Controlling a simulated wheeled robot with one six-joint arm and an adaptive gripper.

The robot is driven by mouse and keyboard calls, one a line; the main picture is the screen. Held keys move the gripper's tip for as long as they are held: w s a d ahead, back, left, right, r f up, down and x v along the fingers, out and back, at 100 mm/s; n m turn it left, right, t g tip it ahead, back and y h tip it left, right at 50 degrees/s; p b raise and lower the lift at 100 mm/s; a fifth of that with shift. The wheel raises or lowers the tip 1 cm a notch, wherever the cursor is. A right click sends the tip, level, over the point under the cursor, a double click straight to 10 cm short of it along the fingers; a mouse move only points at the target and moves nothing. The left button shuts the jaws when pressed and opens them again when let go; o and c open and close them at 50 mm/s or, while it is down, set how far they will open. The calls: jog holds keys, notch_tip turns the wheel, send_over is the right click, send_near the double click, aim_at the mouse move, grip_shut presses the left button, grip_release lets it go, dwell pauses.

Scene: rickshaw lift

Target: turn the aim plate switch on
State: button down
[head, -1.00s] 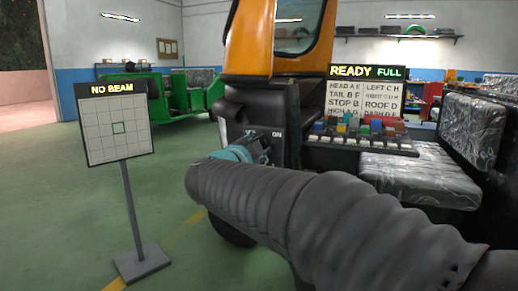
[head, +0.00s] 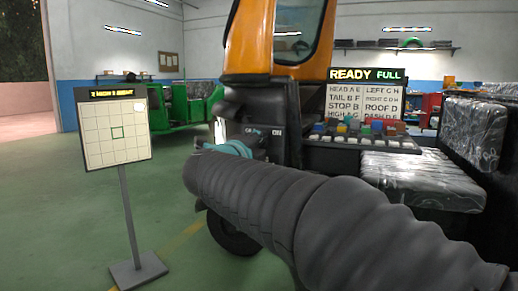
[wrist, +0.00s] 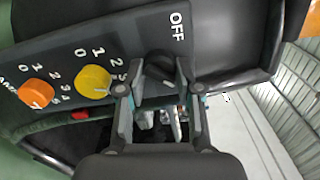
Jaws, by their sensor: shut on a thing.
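The switch is a black knob (wrist: 160,66) on a dark panel (wrist: 70,55), below a white OFF label in the wrist view. My gripper (wrist: 156,80) is shut on it, one finger on each side. In the head view my gripper (head: 232,148) is at the panel beside the rickshaw, where an ON label shows; my arm hides much of it. The aim plate (head: 116,132) is a white gridded board on a stand at left. A pale light spot shows near its upper right, and its sign appears to read "2 HIGH 1 RIGHT".
A yellow knob (wrist: 93,80) and an orange knob (wrist: 38,92) sit left of the switch on the same panel. The orange rickshaw (head: 262,45) stands behind. A board reading READY FULL (head: 366,75) is at right. Green floor is clear around the stand.

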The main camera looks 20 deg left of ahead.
jog(key=shift+m, duration=0.3)
jog(key=c, duration=0.8)
grip_release()
jog(key=shift+o, duration=0.2)
jog(key=shift+s, duration=0.1)
jog(key=s+a, duration=0.1)
jog(key=s, duration=1)
jog(key=shift+s, duration=0.4)
jog(key=shift+a, duration=0.1)
